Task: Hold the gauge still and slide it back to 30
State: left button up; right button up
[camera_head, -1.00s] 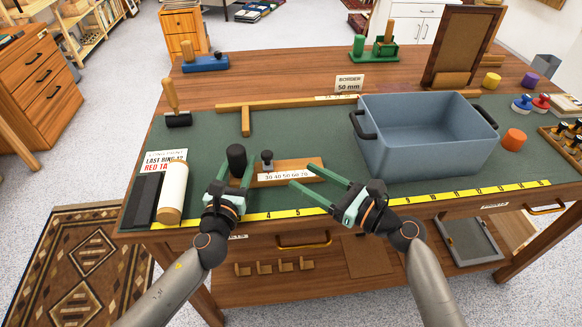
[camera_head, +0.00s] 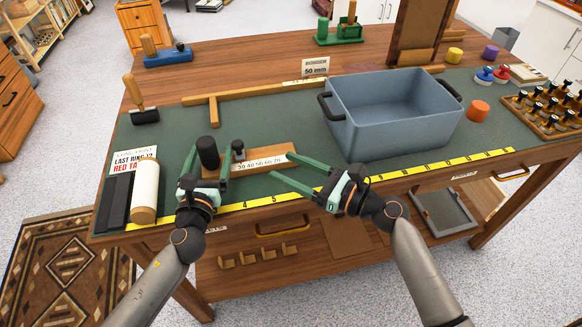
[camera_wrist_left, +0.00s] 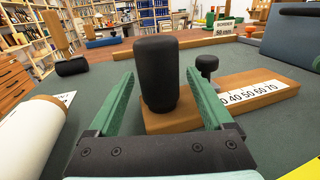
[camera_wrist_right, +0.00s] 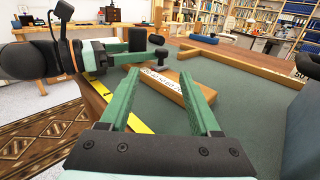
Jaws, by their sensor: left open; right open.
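The gauge (camera_head: 262,162) is a wooden bar with a white scale strip reading 30 to 70, lying on the green mat. A thick black grip (camera_head: 208,152) stands at its left end, and a small dark knob (camera_head: 238,148) stands just right of it. My left gripper (camera_head: 208,160) is open, its fingers on either side of the black grip, as the left wrist view (camera_wrist_left: 158,105) shows. The knob (camera_wrist_left: 207,66) is outside its right finger. My right gripper (camera_head: 296,172) is open and empty near the bar's right end; the bar (camera_wrist_right: 165,80) shows beyond its fingers.
A blue-grey bin (camera_head: 392,120) stands right of the gauge. A yellow ruler (camera_head: 420,168) runs along the front edge. A white roller (camera_head: 146,190) lies at the left. A wooden T-square (camera_head: 213,110) lies behind, with green mat free between.

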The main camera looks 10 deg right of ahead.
pick_arm(q)
jog(key=v, duration=1.2)
